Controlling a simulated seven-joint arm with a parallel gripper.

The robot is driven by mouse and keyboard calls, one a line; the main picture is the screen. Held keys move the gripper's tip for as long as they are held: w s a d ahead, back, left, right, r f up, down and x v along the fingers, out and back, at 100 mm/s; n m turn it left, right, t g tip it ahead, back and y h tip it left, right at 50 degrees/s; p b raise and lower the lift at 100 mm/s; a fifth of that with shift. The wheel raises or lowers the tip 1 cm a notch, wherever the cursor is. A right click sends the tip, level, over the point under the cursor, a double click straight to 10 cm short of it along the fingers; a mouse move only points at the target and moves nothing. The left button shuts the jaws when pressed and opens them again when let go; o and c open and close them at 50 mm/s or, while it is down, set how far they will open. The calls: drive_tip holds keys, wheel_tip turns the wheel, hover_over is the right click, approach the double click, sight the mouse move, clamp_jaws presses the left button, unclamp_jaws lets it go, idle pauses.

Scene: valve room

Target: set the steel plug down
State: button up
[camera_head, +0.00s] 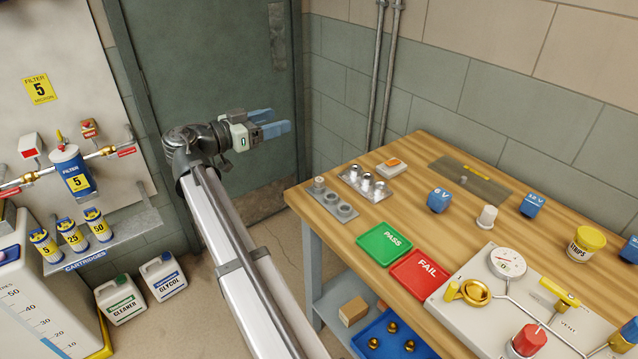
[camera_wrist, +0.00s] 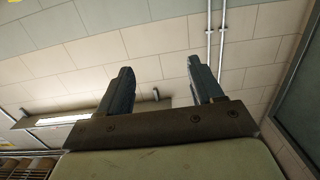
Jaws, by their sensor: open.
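My gripper (camera_head: 279,121) is open and empty, raised in front of the green door and left of the wooden bench. I cannot tell for sure which piece is the task's steel plug. My gripper touches none of them.
A green PASS tray (camera_head: 384,244) and a red FAIL tray (camera_head: 420,274) lie on the bench (camera_head: 432,216). A valve panel (camera_head: 520,284) with a gauge takes the near right.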

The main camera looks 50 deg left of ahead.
drive_tip(key=w+d+f+m+g+y, duration=0.1)
drive_tip(key=w+d+f+m+g, duration=0.2)
drive_tip(key=w+f+g, duration=0.35)
drive_tip(key=w+d+f+m+g+y, duration=0.1)
drive_tip(key=w+d+f+m+g, duration=0.15)
drive_tip(key=w+f+g, duration=0.35)
drive_tip(key=w+d+r+m+g+y, duration=0.4)
drive_tip(key=r+g+y, duration=0.1)
drive_tip(key=r, duration=0.2)
drive_tip(key=w+d+r+m+g+y, duration=0.3)
drive_tip(key=r+m+g+y, duration=0.1)
drive_tip(key=r+g+y, duration=0.15)
approach(320, 180)
drive_tip(key=x, duration=0.3)
drive_tip(key=shift+a+r, duration=0.15)
drive_tip(key=shift+a, duration=0.05)
drive_tip(key=shift+x, duration=2.8)
